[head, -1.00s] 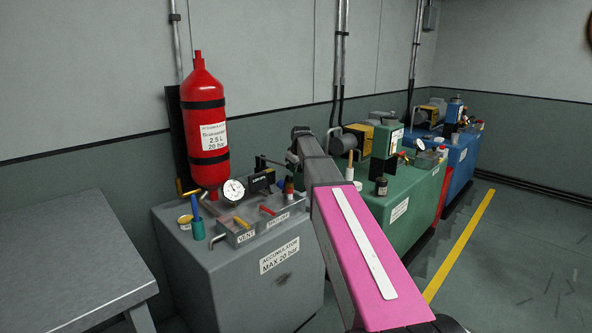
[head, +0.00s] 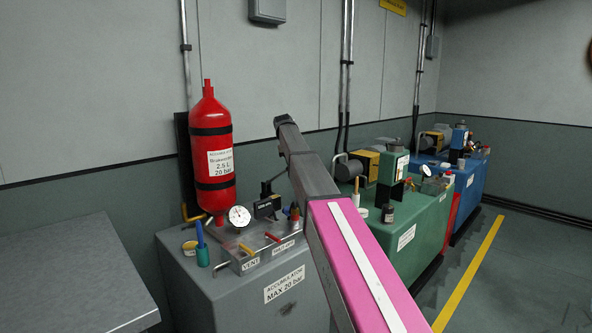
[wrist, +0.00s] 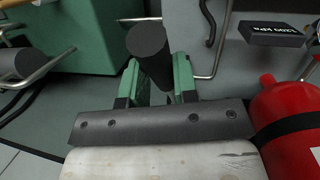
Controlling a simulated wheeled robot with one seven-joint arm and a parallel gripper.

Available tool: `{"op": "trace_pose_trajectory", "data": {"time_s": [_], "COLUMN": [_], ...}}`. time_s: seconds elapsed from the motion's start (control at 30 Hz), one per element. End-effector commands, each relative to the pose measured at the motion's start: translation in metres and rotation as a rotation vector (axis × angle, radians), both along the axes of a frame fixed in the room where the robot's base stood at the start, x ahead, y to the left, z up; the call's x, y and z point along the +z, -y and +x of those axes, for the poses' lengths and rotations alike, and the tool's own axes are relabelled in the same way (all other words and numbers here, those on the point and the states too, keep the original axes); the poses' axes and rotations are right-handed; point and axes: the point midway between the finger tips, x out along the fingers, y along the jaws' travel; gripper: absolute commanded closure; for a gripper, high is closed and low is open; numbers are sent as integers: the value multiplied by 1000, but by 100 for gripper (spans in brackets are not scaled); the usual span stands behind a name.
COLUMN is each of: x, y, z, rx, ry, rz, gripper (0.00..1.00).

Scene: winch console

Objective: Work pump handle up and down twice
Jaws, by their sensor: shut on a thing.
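The pump handle's dark round grip (wrist: 148,42) stands between the two green fingers of my gripper (wrist: 158,82) in the wrist view. The fingers press on it from both sides, so my gripper is shut on it. The lower part of the grip is partly hidden by the fingers and the dark plate of my wrist. In the head view my arm with its pink panel reaches up over the grey accumulator console (head: 228,298). My gripper cannot be made out there, and I cannot tell the handle apart behind the arm.
A red accumulator bottle (head: 212,145) stands at the console's back left, close to my wrist. A gauge (head: 240,216), a black display box (head: 266,207) and small levers crowd the console top. A green unit (head: 418,215) stands right. A grey bench (head: 70,275) is left.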

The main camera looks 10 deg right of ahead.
Motion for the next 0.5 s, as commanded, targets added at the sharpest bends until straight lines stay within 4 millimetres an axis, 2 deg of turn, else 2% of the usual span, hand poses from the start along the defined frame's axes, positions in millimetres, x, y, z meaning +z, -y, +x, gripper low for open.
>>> {"op": "trace_pose_trajectory", "data": {"time_s": [0.47,0.5], "x": [3,3], "y": [-1,-1], "z": [2,2], "rx": [0,0], "ry": [-13,-13], "rz": [-8,-8], "gripper": [100,60]}}
